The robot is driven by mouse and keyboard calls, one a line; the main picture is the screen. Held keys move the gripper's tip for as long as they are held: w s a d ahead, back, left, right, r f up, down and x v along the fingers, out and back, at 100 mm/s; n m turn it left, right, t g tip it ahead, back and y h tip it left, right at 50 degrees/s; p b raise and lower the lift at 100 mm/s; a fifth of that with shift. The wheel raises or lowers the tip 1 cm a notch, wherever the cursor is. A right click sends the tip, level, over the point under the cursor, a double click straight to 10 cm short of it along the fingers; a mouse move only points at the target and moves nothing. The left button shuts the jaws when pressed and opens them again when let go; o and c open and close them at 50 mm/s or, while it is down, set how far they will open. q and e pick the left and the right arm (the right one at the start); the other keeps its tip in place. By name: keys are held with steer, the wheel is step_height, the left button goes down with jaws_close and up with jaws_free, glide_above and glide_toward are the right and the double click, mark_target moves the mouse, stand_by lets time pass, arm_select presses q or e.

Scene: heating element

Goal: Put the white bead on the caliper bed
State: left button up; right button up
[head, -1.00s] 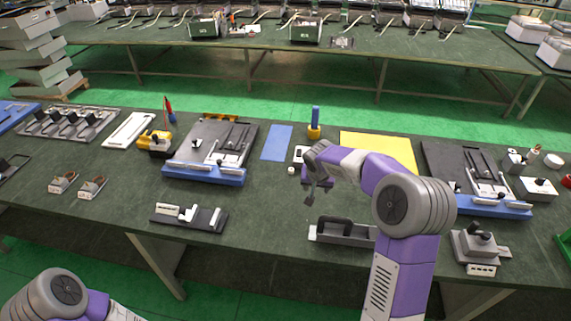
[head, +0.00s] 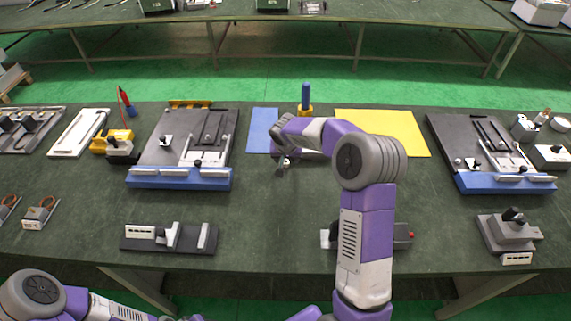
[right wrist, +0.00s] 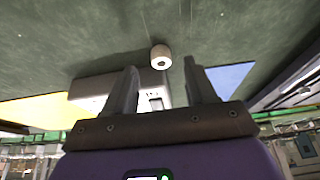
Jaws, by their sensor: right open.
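The white bead (right wrist: 160,57), a short cylinder with a dark hole, sits on the green tabletop in the right wrist view. It lies just beyond the fingertips, between their lines. My right gripper (right wrist: 161,68) is open and empty, apart from the bead. In the head view the right gripper (head: 284,164) is low over the table near the blue mat; the bead is mostly hidden or too small to tell there. A dark base with white and grey blocks (head: 170,238) at the front left looks like the caliper bed. My left gripper is out of view.
A blue mat (head: 262,130), a yellow mat (head: 385,132) and a yellow holder with a blue handle (head: 305,100) lie behind. Blue-fronted fixtures stand left (head: 180,178) and right (head: 500,184). My right arm partly hides a front device (head: 403,236). Table between is clear.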

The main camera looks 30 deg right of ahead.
mark_target(286, 163)
steer(key=x, duration=0.2)
steer(key=shift+w+f, duration=0.2)
steer(key=shift+f, duration=0.2)
jaws_close()
steer(key=shift+r, duration=0.15)
